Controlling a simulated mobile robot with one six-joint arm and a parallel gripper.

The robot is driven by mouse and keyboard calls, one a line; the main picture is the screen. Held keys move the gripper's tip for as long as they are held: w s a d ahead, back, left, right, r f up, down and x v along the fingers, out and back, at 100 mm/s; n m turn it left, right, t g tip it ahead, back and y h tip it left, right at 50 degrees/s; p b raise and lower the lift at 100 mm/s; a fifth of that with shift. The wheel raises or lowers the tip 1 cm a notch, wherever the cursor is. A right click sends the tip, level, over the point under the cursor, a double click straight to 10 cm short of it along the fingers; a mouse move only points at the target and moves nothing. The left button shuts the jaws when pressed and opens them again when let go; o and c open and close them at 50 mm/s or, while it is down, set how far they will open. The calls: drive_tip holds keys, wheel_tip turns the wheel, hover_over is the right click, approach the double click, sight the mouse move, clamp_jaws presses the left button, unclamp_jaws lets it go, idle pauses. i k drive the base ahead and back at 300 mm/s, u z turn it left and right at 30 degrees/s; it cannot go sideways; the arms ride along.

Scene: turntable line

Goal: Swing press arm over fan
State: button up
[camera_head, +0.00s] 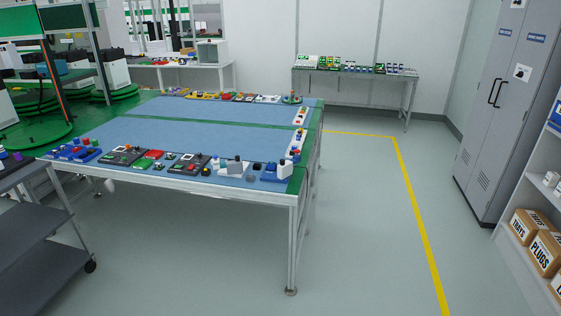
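I cannot pick out a press arm or a fan for certain at this distance. White machine housings (113,68) stand on round green turntables (118,94) at the left; a press arm on them is too small or hidden to tell. Small coloured parts and dark fixtures (125,155) line the front edge of the large table with blue mats (205,140). Among them are a white block with a dark top (233,167) and a blue fixture (276,171) near the front right corner. My gripper is not in view.
A grey cart (40,245) stands at the lower left. A grey cabinet (500,100) and a shelf with boxes (540,250) are at the right. A side table (405,77) with parts stands at the back. The floor right of the large table is clear, with a yellow line (410,185).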

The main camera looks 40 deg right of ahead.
sight(291, 164)
drive_tip(key=i, duration=0.9)
drive_tip(key=u, duration=0.05)
